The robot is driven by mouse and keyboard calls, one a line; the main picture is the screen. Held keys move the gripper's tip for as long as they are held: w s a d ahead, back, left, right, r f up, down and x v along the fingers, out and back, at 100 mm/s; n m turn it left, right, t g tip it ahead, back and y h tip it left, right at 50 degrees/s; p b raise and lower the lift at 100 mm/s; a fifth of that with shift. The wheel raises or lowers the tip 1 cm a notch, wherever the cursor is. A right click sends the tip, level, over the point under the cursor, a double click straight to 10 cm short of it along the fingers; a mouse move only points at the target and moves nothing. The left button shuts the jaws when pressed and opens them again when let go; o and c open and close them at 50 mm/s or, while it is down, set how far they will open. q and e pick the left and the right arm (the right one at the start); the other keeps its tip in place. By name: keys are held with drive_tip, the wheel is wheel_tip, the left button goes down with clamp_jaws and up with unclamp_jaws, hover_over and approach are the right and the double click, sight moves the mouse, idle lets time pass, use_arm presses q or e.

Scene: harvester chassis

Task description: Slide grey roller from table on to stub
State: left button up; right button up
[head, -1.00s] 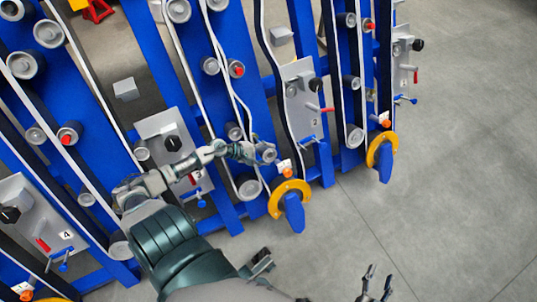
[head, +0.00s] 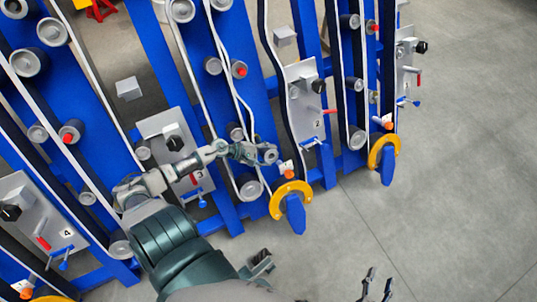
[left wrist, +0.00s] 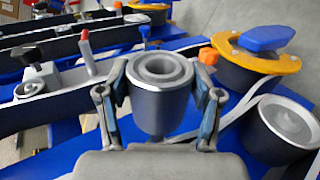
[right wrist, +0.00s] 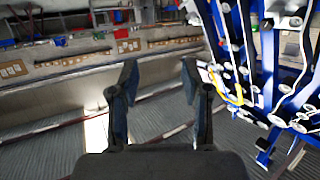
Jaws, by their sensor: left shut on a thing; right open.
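The grey roller (left wrist: 161,88) is between the fingers of my left gripper (left wrist: 160,95) in the left wrist view, with its round, recessed end facing the camera. In the head view, my left gripper (head: 262,153) holds the roller (head: 270,155) in front of the blue chassis, above a lower roller and a yellow ring. I cannot make out a bare stub, nor tell whether the held roller touches anything behind it. My right gripper (head: 375,287) is open and empty over the floor at the bottom of the head view; its spread fingers (right wrist: 155,95) show in the right wrist view.
Blue chassis rails with mounted rollers and belts fill the left and middle. A yellow ring with a blue handle (head: 290,202) is just below my left gripper. A grey panel with a black knob (head: 173,143) is left of it. Grey floor at right is clear.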

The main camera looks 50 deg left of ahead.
sight(260, 150)
drive_tip(key=shift+f, duration=0.2)
use_arm(q)
drive_tip(key=shift+r, duration=0.1)
use_arm(e)
drive_tip(key=shift+r, duration=0.1)
use_arm(q)
drive_tip(key=shift+w+a+f+b, duration=0.1)
drive_tip(key=shift+a+f+b, duration=0.15)
drive_tip(key=shift+b, duration=0.25)
drive_tip(key=shift+w+a+f+b, duration=0.15)
drive_tip(key=shift+a+f+b, duration=0.15)
drive_tip(key=shift+a+b, duration=0.35)
drive_tip(key=shift+w+a+f+b, duration=0.2)
drive_tip(key=shift+a+f+b, duration=0.15)
drive_tip(key=shift+a+b, duration=0.25)
drive_tip(key=shift+w+a+f+b, duration=0.15)
drive_tip(key=shift+a+f+b, duration=0.3)
drive_tip(key=shift+b, duration=0.4)
drive_tip(key=o, duration=1.7)
drive_tip(key=shift+r, duration=0.2)
drive_tip(key=shift+o, duration=0.3)
use_arm(e)
wheel_tip(260, 150, up, 12)
drive_tip(key=s+m+t+y, duration=0.1)
drive_tip(key=s+t+y, duration=0.1)
drive_tip(key=t, duration=0.8)
drive_tip(key=shift+s+a+t, duration=0.15)
drive_tip(key=shift+a+t, duration=0.1)
drive_tip(key=shift+t, duration=0.05)
